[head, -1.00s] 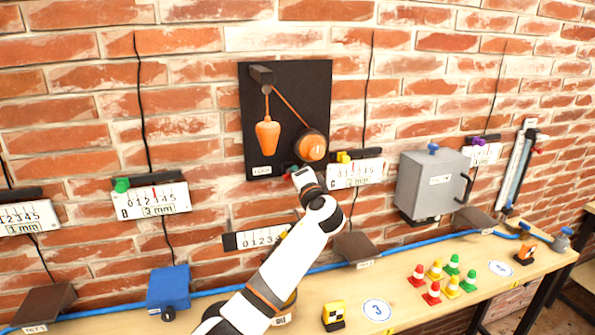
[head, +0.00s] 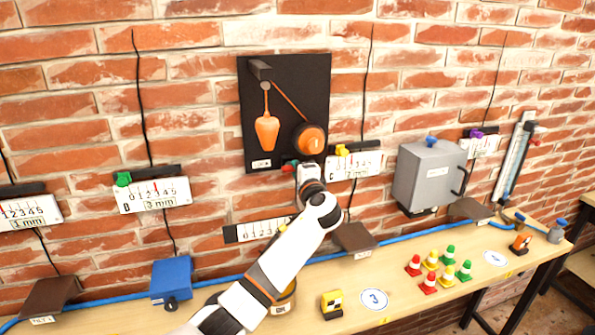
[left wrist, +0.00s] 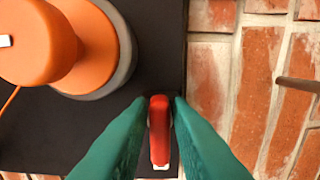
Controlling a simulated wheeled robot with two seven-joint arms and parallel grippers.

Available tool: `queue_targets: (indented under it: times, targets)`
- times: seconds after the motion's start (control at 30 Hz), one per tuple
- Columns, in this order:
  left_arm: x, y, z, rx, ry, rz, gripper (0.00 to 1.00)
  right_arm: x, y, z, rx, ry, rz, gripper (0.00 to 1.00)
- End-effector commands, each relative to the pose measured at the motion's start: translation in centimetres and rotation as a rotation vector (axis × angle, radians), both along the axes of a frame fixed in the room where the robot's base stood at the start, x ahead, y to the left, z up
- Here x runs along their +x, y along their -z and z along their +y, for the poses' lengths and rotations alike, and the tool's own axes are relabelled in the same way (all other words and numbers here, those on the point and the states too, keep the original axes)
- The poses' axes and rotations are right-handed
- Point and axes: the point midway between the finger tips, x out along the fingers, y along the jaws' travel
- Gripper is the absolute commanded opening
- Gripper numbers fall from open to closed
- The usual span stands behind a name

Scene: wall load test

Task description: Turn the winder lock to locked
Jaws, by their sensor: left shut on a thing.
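The winder, an orange drum (head: 312,139) with a grey rim, sits on a black board (head: 290,80) on the brick wall. A cord runs from it over a bracket to a hanging orange weight (head: 267,133). The red lock lever (left wrist: 159,132) is at the board's lower right edge, below the drum. My left gripper (left wrist: 159,115), with green fingers, is shut on the lever, one finger on each side. In the left wrist view the lever points up and down. In the head view my gripper (head: 293,167) largely hides it. My right gripper is not in view.
A white label (head: 261,163) is at the board's lower left. A gauge with a yellow knob (head: 342,150) is close to the right of my gripper. A grey box (head: 428,175) hangs farther right. Below is a bench with small cones (head: 430,284) and a blue pipe (head: 405,246).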

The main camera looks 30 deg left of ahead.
Motion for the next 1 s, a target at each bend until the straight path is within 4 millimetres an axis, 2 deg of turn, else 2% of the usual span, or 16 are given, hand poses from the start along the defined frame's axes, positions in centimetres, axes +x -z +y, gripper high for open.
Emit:
queue_targets:
  times: [0.13,0.17,0.23,0.63,0.77,1.0]
  targets:
    - [0.0,0.3,0.0,-0.002,0.0,0.003,0.0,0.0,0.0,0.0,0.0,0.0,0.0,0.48]
    - [0.0,0.3,0.0,-0.002,0.0,0.003,0.22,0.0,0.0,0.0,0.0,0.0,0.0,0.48]
    - [0.0,0.2,0.0,-0.002,0.0,0.003,0.34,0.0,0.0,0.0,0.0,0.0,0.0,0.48]
    - [-0.4,0.3,-0.7,-0.003,0.002,-0.002,0.35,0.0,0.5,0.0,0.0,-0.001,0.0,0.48]
    - [-1.8,0.5,-2.2,-0.005,0.003,-0.002,0.35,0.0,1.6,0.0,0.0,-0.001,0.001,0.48]
    - [-5.2,0.6,-6.2,-0.006,0.004,-0.003,0.35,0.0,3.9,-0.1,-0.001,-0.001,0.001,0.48]
